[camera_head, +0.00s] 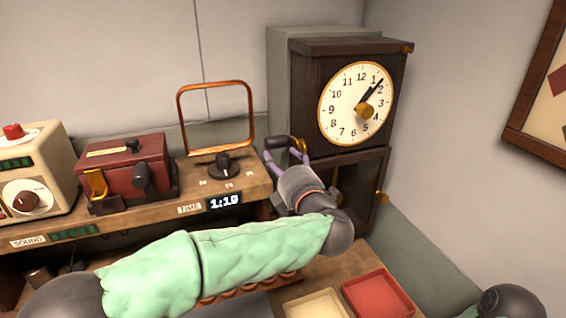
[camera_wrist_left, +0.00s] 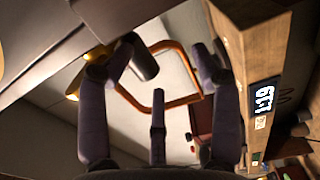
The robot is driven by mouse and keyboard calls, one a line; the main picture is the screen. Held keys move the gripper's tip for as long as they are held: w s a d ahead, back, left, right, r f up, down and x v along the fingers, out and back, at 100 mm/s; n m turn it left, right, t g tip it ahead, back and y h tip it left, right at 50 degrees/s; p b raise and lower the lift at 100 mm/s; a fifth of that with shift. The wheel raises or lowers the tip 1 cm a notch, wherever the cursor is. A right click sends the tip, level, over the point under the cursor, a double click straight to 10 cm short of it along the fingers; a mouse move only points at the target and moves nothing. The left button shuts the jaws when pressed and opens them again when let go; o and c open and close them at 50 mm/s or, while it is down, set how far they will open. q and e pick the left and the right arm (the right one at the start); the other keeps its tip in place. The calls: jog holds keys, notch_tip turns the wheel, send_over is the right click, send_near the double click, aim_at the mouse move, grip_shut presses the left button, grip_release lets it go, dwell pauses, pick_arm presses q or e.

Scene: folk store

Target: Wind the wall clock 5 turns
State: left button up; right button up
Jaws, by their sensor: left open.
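The wall clock (camera_head: 345,118) is a dark wooden case with a round cream dial at the back right. Its dark hands point near 1 and 2, and a brass knob sits on the dial. A black crank handle (camera_head: 277,143) with a brass arm sticks out at the case's left side. My left gripper (camera_head: 285,158) is open just below and around this handle. In the left wrist view the handle (camera_wrist_left: 145,61) lies by the left fingertip, between the spread fingers; I cannot tell if they touch. My right gripper is not in view.
A copper-coloured frame (camera_head: 216,85), a red box (camera_head: 125,160) and a cream radio-like box (camera_head: 35,180) are there. Red (camera_head: 410,311) and cream trays lie below.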

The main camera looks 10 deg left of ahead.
pick_arm(q)
jog(key=shift+d+r, duration=0.1)
jog(key=shift+r, duration=0.1)
jog(key=v, duration=0.9)
dwell(0.8)
